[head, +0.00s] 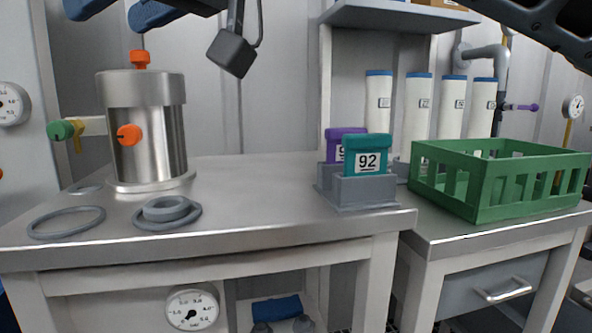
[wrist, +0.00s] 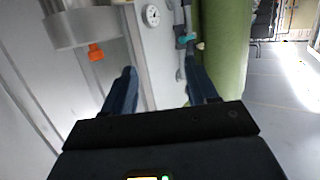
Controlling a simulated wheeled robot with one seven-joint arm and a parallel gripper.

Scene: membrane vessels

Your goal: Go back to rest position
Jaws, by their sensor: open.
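My gripper (wrist: 162,84) is open in the wrist view, with its two blue fingers apart and nothing between them. In the head view its blue fingers (head: 122,10) show at the top left edge, above and apart from the steel vessel. The steel vessel (head: 148,140) stands upright on the bench, with orange knobs on its top and front and a green-capped side port. Part of the vessel and an orange knob (wrist: 96,52) also show at the upper left of the wrist view.
Grey rings (head: 167,210) lie at the bench's (head: 250,185) front left. A grey holder (head: 360,193) carries a teal block marked 92 (head: 368,155) and a purple block (head: 340,137). A green crate (head: 500,180) and white cylinders (head: 418,105) stand right. The bench's middle is clear.

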